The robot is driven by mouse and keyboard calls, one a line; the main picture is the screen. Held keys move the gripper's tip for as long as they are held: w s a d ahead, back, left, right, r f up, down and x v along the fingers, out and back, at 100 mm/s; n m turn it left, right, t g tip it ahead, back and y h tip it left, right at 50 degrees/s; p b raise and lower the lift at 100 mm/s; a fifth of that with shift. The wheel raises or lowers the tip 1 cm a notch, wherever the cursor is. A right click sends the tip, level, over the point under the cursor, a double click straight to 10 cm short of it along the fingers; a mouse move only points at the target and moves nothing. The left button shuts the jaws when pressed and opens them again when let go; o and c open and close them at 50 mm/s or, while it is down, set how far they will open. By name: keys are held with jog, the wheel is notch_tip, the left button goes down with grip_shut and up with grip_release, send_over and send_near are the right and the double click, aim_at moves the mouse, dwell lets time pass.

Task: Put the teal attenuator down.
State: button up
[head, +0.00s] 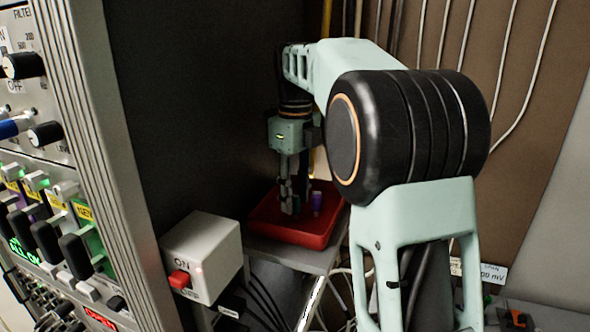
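My gripper (291,205) points down over the red tray (262,235), its fingertips inside the tray's rim. I cannot make out a teal attenuator here; if it is at my fingertips, it is too small or hidden to tell. The fingers look close together, but whether they are shut on anything does not show. A small purple piece (316,203) stands upright in the tray just right of my fingertips. The red tray sits on a grey shelf (290,257).
A grey box (203,250) with a red switch (179,279) stands left of the tray. An instrument rack (60,150) with knobs and coloured modules fills the left side. A dark panel (190,110) rises behind the tray. Cables hang below the shelf and on the brown wall.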

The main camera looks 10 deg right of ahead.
aim_at(295, 196)
notch_tip(295, 196, up, 12)
jog(key=shift+f, duration=0.2)
dwell(0.4)
